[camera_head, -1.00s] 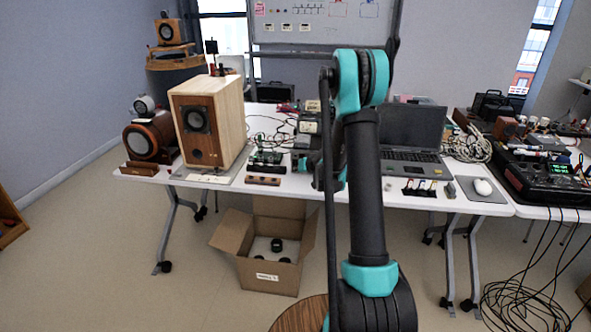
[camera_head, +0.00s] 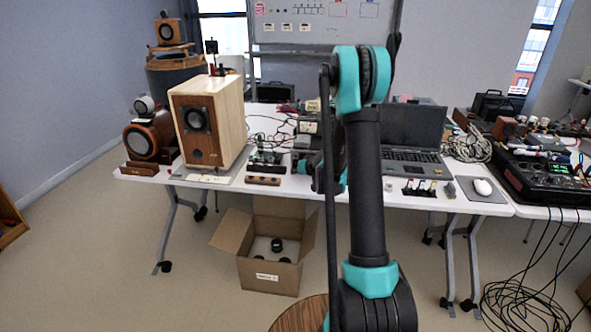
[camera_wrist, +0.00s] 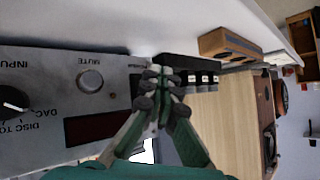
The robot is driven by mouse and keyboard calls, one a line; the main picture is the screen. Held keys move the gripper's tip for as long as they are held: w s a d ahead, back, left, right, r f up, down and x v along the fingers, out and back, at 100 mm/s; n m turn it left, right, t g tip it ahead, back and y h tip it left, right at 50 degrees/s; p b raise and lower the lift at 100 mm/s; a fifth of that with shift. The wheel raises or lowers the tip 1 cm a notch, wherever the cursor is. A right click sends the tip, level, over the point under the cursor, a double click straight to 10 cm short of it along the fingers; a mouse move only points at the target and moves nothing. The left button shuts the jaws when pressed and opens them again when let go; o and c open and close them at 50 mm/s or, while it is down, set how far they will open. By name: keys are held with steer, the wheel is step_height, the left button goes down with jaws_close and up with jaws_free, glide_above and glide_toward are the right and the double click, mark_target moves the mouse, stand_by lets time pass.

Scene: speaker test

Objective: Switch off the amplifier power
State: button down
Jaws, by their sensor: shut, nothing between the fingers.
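A grey front panel (camera_wrist: 60,70), seen upside down, fills the left of the wrist view and appears to be the amplifier. It has a silver button (camera_wrist: 90,81) by the word MUTE, a black knob (camera_wrist: 13,98) at the far left and a dark red display (camera_wrist: 92,127). My gripper (camera_wrist: 160,80) is shut and empty, its fingertips in front of the panel's right end. Contact cannot be told. I cannot make out a power switch; the fingers cover part of that area. In the head view my arm hides most of the gripper.
A black block (camera_wrist: 190,66) with several white squares lies just beyond the fingertips. A wooden strip (camera_head: 263,181) and a wooden speaker (camera_head: 207,120) stand left of my arm. A laptop (camera_head: 412,138) is at its right. An open cardboard box (camera_head: 268,272) sits below the table (camera_head: 226,178).

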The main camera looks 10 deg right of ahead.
steer(key=shift+s+a+r, duration=0.1)
steer(key=shift+s+a, duration=0.15)
steer(key=shift+s, duration=0.45)
steer(key=shift+s+a+r, duration=0.15)
steer(key=shift+s+a, duration=0.05)
steer(key=shift+s, duration=0.55)
steer(key=shift+s+a+r, duration=0.1)
steer(key=shift+s+a, duration=0.15)
steer(key=shift+s, duration=0.45)
steer(key=shift+s+r, duration=0.1)
steer(key=shift+s, duration=0.1)
steer(key=s+r+g+h, duration=0.1)
steer(key=s+r+g, duration=0.3)
steer(key=s, duration=1.4)
steer(key=s+d+f+g+h, duration=0.1)
steer(key=s+d, duration=0.1)
steer(key=s, duration=0.8)
steer(key=s+d+f+g+h, duration=0.1)
steer(key=s+d+h, duration=0.1)
steer(key=s, duration=0.9)
steer(key=shift+m, duration=0.4)
